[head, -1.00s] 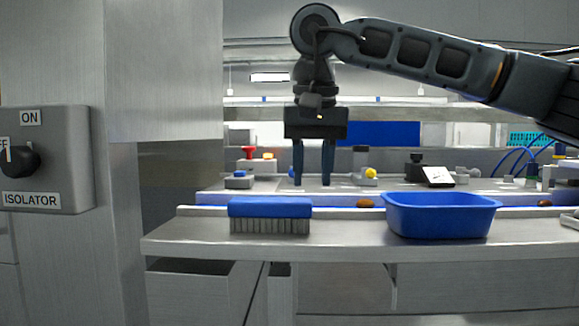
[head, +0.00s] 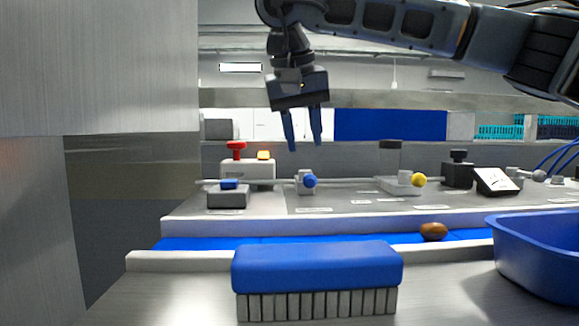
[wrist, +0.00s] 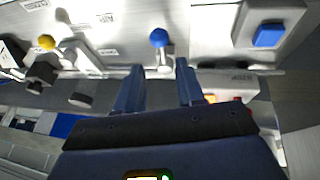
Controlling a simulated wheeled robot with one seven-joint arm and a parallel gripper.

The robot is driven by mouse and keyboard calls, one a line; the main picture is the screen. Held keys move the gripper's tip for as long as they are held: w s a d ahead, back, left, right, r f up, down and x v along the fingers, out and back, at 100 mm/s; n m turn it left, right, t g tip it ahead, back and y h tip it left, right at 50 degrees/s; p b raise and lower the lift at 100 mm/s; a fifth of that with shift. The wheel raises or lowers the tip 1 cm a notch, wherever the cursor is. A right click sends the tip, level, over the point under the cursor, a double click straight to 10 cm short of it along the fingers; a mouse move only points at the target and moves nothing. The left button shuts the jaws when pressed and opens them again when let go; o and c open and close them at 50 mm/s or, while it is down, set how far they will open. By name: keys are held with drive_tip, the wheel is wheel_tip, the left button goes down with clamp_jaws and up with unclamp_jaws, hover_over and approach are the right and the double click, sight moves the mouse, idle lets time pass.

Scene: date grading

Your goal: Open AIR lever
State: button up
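A lever with a blue ball knob (head: 310,181) stands on the grey panel behind the belt; it also shows in the wrist view (wrist: 160,38), just beyond my fingertips. A second lever with a yellow knob (head: 418,180) stands to its right, and it shows at the left of the wrist view (wrist: 46,42). My gripper (head: 304,145) hangs tilted above the blue-knob lever in the head view. Its two fingers (wrist: 159,68) are apart with nothing between them.
A blue push button (head: 229,184) and a red button (head: 236,148) with an orange lamp stand left of the blue knob. A blue brush (head: 316,266) and blue tub (head: 540,255) are in front. A date (head: 433,231) lies on the blue belt (head: 280,241).

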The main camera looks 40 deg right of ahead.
sight(307, 171)
drive_tip(key=shift+w+x, duration=0.2)
drive_tip(key=shift+x, duration=1.8)
drive_tip(key=shift+w+x, duration=0.15)
drive_tip(key=shift+x, duration=1.85)
drive_tip(key=shift+d+r, duration=0.15)
drive_tip(key=c, duration=0.7)
clamp_jaws()
